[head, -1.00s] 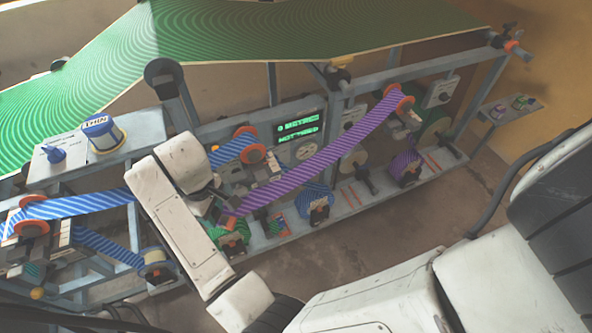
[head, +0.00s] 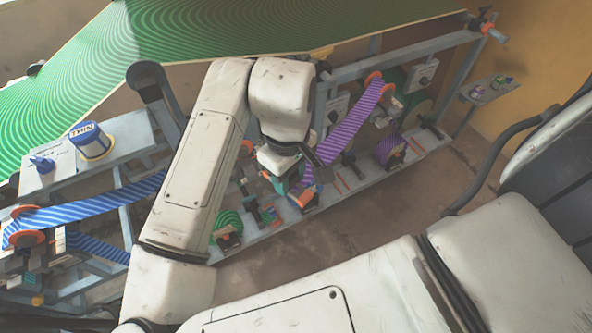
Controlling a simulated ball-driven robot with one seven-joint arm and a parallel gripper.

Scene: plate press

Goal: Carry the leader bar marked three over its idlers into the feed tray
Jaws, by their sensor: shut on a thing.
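My gripper (head: 298,181) is over the middle of the lower rail, at the near end of the purple striped web (head: 350,135). It is shut on that web's leader bar, which is mostly hidden by the gripper; I cannot read any mark on it. The purple web runs from the gripper up and right to an orange-flanged idler (head: 375,77). A purple roll (head: 390,150) sits on the rail below that idler. I cannot pick out the feed tray; my arm covers much of the middle of the frame.
A green roll (head: 228,222) sits on the rail left of my gripper. Blue striped web (head: 90,212) runs over orange-flanged rollers at the left. A blue-and-white tin (head: 90,141) stands on a shelf. The large green sheet (head: 230,30) spans overhead. Floor (head: 380,215) in front is clear.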

